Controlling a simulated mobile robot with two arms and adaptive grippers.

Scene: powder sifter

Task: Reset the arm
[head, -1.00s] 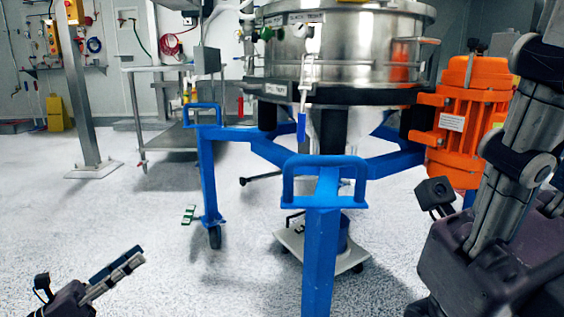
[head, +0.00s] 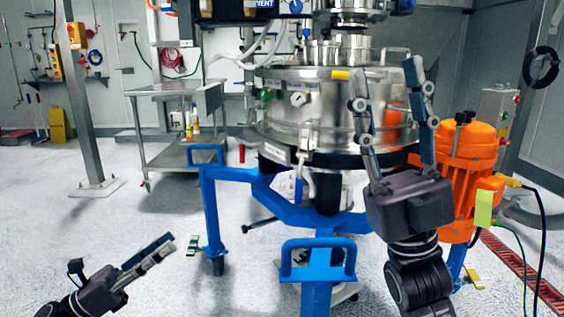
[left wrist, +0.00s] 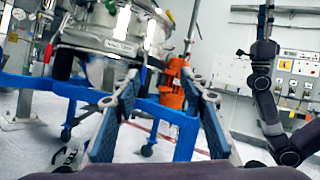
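My left gripper (head: 168,243) is at the lower left of the head view, above the speckled floor and pointing up to the right. In the left wrist view its two fingers (left wrist: 165,85) stand wide apart with nothing between them. My right gripper (head: 390,78) is right of centre in the head view, fingers pointing up and spread apart. It is empty and overlaps the steel sifter (head: 290,115) in the picture. I cannot tell whether it touches the sifter.
The sifter stands on a blue frame (head: 318,259) with an orange motor (head: 462,150) at its right. A steel cart (head: 172,90) and a grey post (head: 85,100) stand behind at the left. Open floor (head: 60,220) lies at the left. Cables hang at the right.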

